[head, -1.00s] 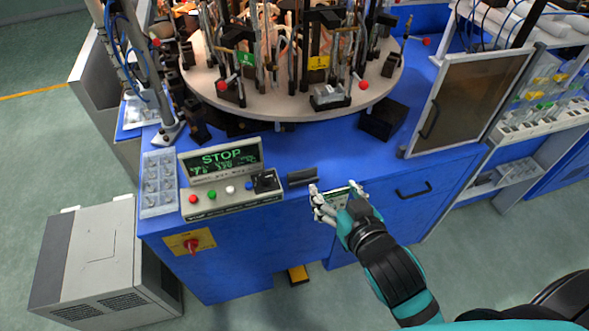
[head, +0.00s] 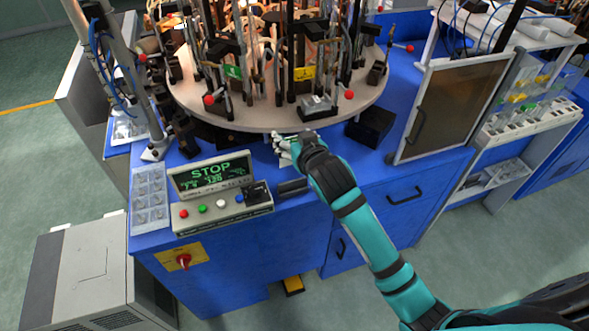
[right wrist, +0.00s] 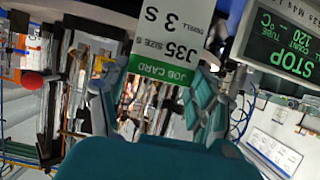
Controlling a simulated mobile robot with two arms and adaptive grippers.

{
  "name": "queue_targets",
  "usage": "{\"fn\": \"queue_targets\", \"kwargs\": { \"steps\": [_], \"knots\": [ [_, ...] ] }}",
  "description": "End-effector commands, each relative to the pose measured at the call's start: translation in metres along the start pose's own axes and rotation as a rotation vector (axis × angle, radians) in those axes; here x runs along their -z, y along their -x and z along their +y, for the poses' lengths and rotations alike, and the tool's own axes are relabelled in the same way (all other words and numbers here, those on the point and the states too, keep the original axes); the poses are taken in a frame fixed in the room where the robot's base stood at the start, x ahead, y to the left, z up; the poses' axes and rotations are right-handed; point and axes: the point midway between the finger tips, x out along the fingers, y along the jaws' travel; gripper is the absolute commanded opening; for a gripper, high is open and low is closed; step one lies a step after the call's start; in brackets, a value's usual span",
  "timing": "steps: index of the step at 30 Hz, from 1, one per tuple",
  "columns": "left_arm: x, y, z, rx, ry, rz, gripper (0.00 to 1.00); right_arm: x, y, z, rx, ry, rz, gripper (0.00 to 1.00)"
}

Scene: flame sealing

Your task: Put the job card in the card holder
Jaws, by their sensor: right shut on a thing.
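The job card (right wrist: 172,42) is white with a green band reading "JOB CARD". It appears upside down in the right wrist view, between the fingers of my right gripper (right wrist: 165,82). In the head view my right gripper (head: 284,149) is over the blue worktop, just in front of the round table, and shut on the card; the card is not clear there. A dark bar-like piece (head: 292,187) at the worktop's front edge, right of the control panel, may be the card holder; I cannot tell for sure. It is below the gripper in the picture. My left gripper is not in view.
The control panel (head: 208,179) with a green STOP display stands at the front left, beside a clear compartment tray (head: 150,200). The round table (head: 240,117) with several fixtures fills the back. A black box (head: 371,127) stands to the right of my gripper.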

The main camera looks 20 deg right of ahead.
Motion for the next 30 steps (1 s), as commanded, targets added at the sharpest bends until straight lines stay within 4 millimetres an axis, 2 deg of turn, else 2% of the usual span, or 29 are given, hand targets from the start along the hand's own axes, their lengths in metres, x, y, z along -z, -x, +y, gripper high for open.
{"fn": "queue_targets", "kwargs": {
  "steps": [1,9,14,21,30],
  "knots": [
    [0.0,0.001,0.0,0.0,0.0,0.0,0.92,-0.019,-0.003,0.0,-0.001,0.003,-0.018,0.42],
    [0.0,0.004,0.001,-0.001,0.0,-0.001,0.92,-0.067,-0.022,0.0,-0.001,0.003,-0.015,0.42],
    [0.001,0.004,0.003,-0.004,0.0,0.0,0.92,-0.079,-0.027,0.0,0.0,0.001,-0.01,0.42],
    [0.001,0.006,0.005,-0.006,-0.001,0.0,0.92,-0.108,-0.038,0.0,0.0,0.002,-0.013,0.42],
    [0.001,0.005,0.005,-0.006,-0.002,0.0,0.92,-0.112,-0.04,0.0,0.001,0.001,-0.009,0.42]
  ]
}}
